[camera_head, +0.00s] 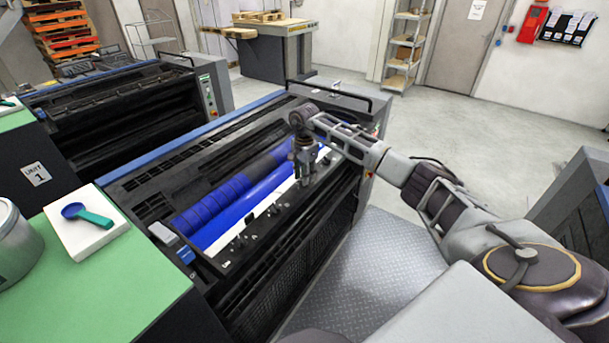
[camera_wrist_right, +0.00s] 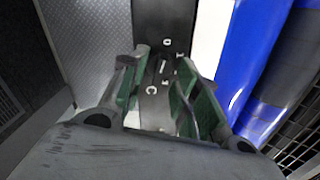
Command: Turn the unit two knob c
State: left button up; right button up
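The ink unit (camera_head: 270,130) in the middle has blue rollers (camera_head: 235,200) and a dark strip with small knobs (camera_head: 238,242) along its near side. My right gripper (camera_head: 304,182) points down over the far part of this strip. In the right wrist view its green-padded fingers (camera_wrist_right: 160,72) are spread apart, with the dark strip (camera_wrist_right: 165,18) showing between them. A letter C (camera_wrist_right: 150,89) and a letter D (camera_wrist_right: 166,42) show on the strip there, with small pale knob-like parts between. I cannot tell whether a finger touches a knob. My left gripper is out of view.
A green-topped table (camera_head: 110,275) at the left carries a white block (camera_head: 85,230) with a teal and blue spoon (camera_head: 88,214), and a metal can (camera_head: 15,245). Unit 1 (camera_head: 130,105) stands behind. Metal tread-plate floor (camera_head: 385,265) lies beside the middle unit.

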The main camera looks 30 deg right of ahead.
jog(key=shift+f, duration=0.4)
grip_shut()
